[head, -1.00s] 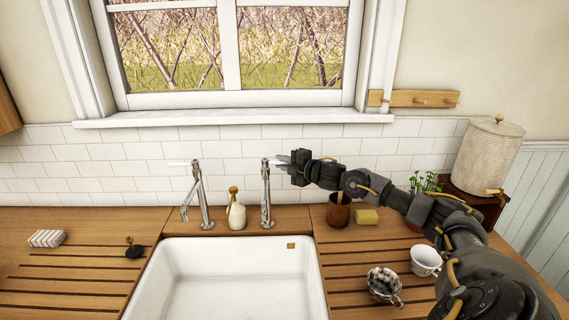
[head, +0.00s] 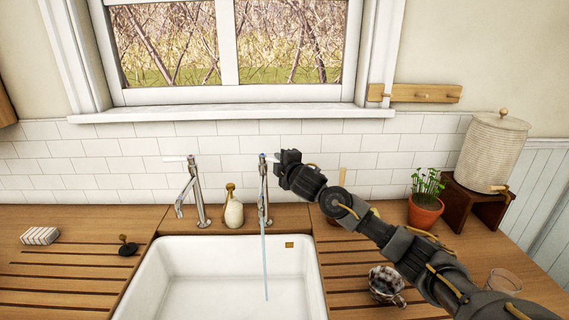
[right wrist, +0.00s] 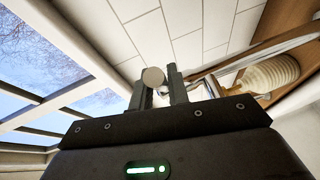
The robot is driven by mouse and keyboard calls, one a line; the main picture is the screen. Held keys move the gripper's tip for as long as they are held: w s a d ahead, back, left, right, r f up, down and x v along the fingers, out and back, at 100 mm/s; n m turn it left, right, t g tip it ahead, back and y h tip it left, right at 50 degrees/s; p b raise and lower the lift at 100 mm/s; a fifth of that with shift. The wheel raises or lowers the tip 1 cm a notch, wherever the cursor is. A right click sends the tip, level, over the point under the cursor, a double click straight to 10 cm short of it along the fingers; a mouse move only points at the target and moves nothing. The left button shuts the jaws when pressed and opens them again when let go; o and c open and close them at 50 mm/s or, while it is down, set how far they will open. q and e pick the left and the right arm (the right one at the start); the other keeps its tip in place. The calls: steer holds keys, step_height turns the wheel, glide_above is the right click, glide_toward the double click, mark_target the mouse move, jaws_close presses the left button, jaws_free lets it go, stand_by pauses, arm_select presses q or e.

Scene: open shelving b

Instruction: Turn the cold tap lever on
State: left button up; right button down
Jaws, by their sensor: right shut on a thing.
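The right-hand tap (head: 263,192) stands behind the sink, and a stream of water (head: 266,260) runs from it into the white sink (head: 200,243). My right gripper (head: 277,159) is at the top of this tap, at its lever. In the right wrist view the two dark fingers (right wrist: 158,92) stand on either side of the lever's pale round end (right wrist: 152,77), shut on it. In the head view the gripper hides most of the lever. The left-hand tap (head: 195,190) has a white lever (head: 177,159) and shows no water. My left gripper is out of view.
A soap bottle (head: 233,212) stands between the taps. A potted plant (head: 425,209), a crock (head: 490,150) on a wooden stand and a dark patterned cup (head: 386,284) are at the right. A black plug (head: 127,248) lies left of the sink.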

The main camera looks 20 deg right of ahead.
steer(key=c, duration=1.3)
jaws_free()
steer(key=shift+c, duration=0.2)
steer(key=shift+s, duration=0.1)
steer(key=shift+s, duration=0.25)
steer(key=s+r+b, duration=0.1)
steer(key=s+b, duration=0.1)
steer(key=s, duration=0.8)
steer(key=shift+a+r, duration=0.15)
steer(key=shift+r, duration=0.1)
